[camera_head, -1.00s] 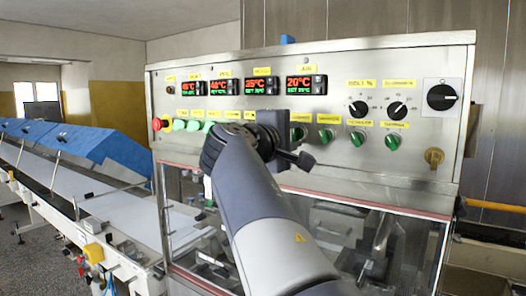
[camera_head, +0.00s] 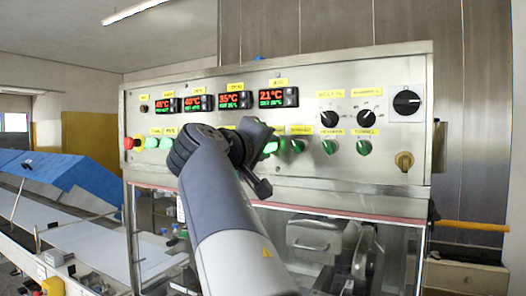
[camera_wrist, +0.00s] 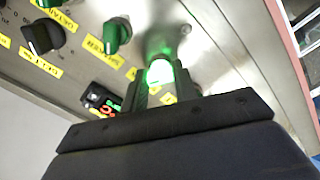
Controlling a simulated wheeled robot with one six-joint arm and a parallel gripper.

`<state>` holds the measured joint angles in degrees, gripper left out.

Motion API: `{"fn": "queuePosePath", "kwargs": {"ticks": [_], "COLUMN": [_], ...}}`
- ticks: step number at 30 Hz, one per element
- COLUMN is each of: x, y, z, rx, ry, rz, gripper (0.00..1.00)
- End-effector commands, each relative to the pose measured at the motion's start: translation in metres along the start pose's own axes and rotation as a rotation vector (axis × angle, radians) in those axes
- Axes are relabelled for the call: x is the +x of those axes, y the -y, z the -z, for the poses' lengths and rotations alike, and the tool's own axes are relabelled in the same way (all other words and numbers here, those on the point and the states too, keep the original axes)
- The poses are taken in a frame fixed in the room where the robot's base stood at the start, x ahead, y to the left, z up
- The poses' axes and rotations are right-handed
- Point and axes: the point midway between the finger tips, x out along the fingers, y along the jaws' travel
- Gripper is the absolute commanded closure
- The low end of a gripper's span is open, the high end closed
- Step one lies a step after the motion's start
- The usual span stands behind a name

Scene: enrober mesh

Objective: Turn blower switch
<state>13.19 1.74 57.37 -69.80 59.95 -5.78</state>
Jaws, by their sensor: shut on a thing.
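The steel control panel (camera_head: 225,170) carries a row of green switches along its lower part. One switch (camera_head: 270,147) glows bright green beside my gripper (camera_head: 258,142) in the head view. In the wrist view, my gripper (camera_wrist: 157,88) is shut on this lit switch (camera_wrist: 160,71), its dark fingers on either side of the knob. The yellow label by it is too small to read, so I cannot confirm which switch is the blower's. The wrist and arm hide part of the switch row to the left.
Unlit green switches (camera_head: 297,146) stand close to the right of the gripped one. Black dials (camera_head: 329,119) and a large black rotary switch (camera_head: 406,102) are further right. A red emergency button (camera_head: 128,143) is at the far left. A clear-fronted cabinet (camera_head: 300,262) lies below.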

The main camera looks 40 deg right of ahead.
Motion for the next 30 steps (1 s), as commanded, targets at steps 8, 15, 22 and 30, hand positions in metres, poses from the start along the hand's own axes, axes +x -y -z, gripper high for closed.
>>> {"fn": "queuePosePath", "kwargs": {"ticks": [8,15,22,30], "x": [0.0003,0.0003,0.0001,-0.0058], "y": [0.0013,0.0012,0.0005,0.0009], "z": [-0.0005,-0.0005,-0.0003,0.0002], "rx": [0.007,0.006,0.005,0.005], "ry": [0.003,0.002,0.001,-0.002], "rz": [0.003,0.003,0.001,0.001], "gripper": [0.95,0.63,0.51,0.51]}}
